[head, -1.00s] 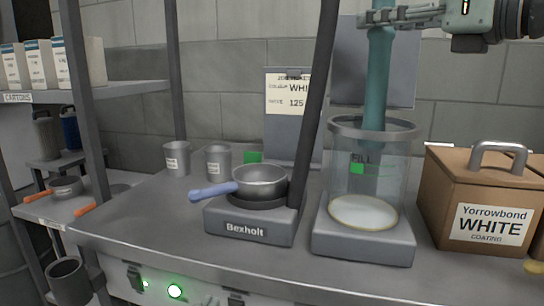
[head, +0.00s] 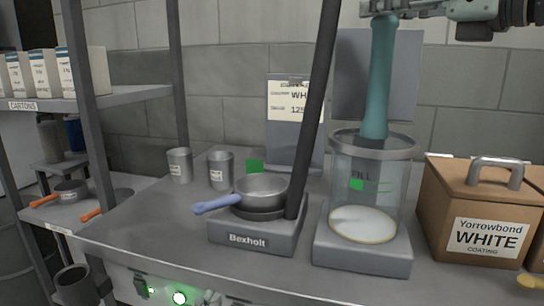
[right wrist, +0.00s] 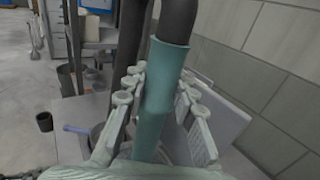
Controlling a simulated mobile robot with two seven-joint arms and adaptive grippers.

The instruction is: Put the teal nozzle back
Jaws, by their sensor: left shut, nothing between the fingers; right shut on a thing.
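The teal nozzle (head: 377,80) hangs nearly upright above the clear cylinder (head: 345,190), its lower end near the rim. My right gripper (head: 388,10), at the top edge of the head view, is shut on its upper part. In the right wrist view the fingers (right wrist: 155,105) close around the teal nozzle (right wrist: 160,85), and a dark hose (right wrist: 178,18) joins its end. The cylinder stands on a grey base and has a white layer at its bottom. My left gripper is not in view.
A saucepan (head: 262,188) sits on the Bexholt unit (head: 250,235), left of the cylinder. A dark slanted bar (head: 318,90) crosses in front of the card board. A brown Yorrowbond box (head: 480,205) stands on the right. Two grey cups (head: 180,165) are at the back left.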

